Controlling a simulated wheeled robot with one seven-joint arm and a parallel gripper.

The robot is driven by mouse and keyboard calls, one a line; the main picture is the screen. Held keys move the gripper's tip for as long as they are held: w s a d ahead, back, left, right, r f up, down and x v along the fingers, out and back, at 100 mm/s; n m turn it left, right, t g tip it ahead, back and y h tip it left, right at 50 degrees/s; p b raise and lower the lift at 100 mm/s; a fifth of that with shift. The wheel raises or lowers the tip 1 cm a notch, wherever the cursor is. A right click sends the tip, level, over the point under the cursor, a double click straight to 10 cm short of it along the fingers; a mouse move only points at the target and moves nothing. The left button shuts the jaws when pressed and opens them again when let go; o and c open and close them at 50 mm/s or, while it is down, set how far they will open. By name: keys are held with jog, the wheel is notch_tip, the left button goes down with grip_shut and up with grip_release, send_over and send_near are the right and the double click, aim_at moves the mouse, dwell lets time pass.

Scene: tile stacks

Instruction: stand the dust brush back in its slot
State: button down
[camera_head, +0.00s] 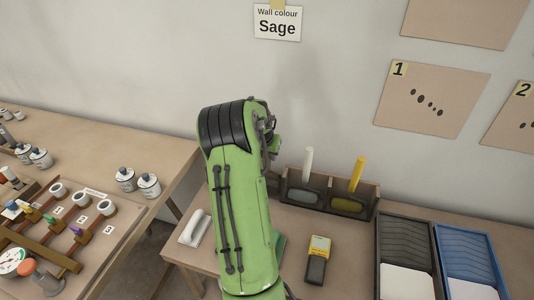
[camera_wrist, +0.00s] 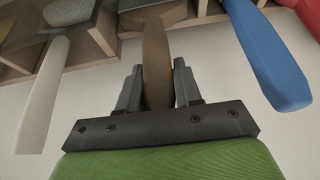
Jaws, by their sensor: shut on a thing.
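In the wrist view my gripper (camera_wrist: 157,80) is shut on the brown handle of a tool, taken as the dust brush (camera_wrist: 155,55). The handle points down between the fingers, and its wider end is at the top edge, by the wooden holder (camera_wrist: 107,32). I cannot tell whether that end is inside a slot or just in front of it. In the head view the holder (camera_head: 374,205) stands against the wall, with a white handle (camera_head: 308,162) and a yellow handle (camera_head: 357,172) upright in it. My arm hides the gripper, the brush and the holder's left part there.
In the wrist view a white handle (camera_wrist: 43,95) hangs left of the brush, and a blue handle (camera_wrist: 268,60) is close on the right. A yellow-and-black device (camera_head: 317,258) and black (camera_head: 407,240) and blue trays (camera_head: 470,255) are on the bench. A white-handled item (camera_head: 194,228) lies left of my arm.

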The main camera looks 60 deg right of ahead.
jog(key=shift+f, duration=0.15)
jog(key=c, duration=0.7)
grip_release()
jog(key=p+v, duration=0.3)
jog(key=v, duration=1.2)
jog(key=shift+a+r, duration=0.15)
jog(key=shift+r, duration=0.2)
